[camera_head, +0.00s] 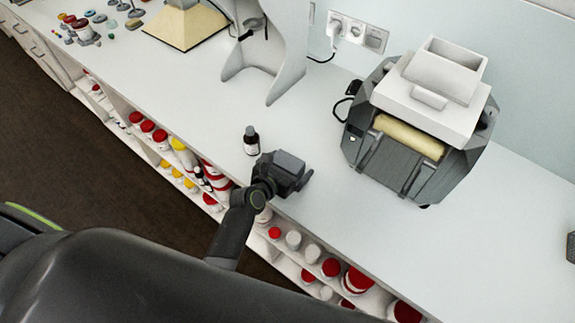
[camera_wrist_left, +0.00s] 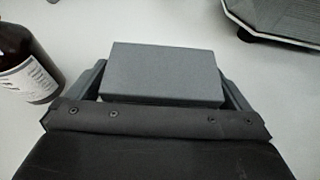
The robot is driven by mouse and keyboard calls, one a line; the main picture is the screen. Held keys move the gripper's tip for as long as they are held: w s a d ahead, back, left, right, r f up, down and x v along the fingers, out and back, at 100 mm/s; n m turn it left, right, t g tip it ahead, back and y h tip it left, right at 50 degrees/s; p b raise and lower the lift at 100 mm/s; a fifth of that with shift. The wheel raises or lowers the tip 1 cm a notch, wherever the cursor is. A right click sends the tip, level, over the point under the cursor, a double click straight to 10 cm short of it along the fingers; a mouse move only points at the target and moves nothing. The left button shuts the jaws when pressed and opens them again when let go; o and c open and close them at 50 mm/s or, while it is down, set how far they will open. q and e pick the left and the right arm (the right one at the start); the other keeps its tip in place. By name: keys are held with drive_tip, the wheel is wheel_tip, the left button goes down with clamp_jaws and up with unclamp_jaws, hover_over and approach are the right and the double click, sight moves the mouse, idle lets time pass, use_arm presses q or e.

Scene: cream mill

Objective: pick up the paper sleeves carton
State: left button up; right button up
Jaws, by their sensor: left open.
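The paper sleeves carton appears to be the plain grey box (camera_wrist_left: 163,72) in the left wrist view; no label shows. It lies on the white counter. In the head view it is a small dark grey block (camera_head: 289,162) by the counter's front edge. My left gripper (camera_head: 292,178) is open around it. In the left wrist view, the fingers of my left gripper (camera_wrist_left: 163,84) stand on the left and right sides of the box. The box's lower part is partly hidden by the gripper body. My right gripper is not in view.
A dark bottle (camera_head: 251,141) with a white label stands just left of the gripper; it also shows in the wrist view (camera_wrist_left: 25,68). A grey and white machine (camera_head: 425,110) stands at right. Shelves of jars (camera_head: 330,268) lie below the counter. The counter (camera_head: 350,225) right of the gripper is clear.

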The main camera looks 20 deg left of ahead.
use_arm(q)
drive_tip(key=shift+w+d+f, duration=0.15)
drive_tip(key=shift+w+f, duration=0.05)
drive_tip(key=shift+w, duration=0.25)
drive_tip(key=shift+c, duration=0.3)
drive_tip(key=c, duration=0.9)
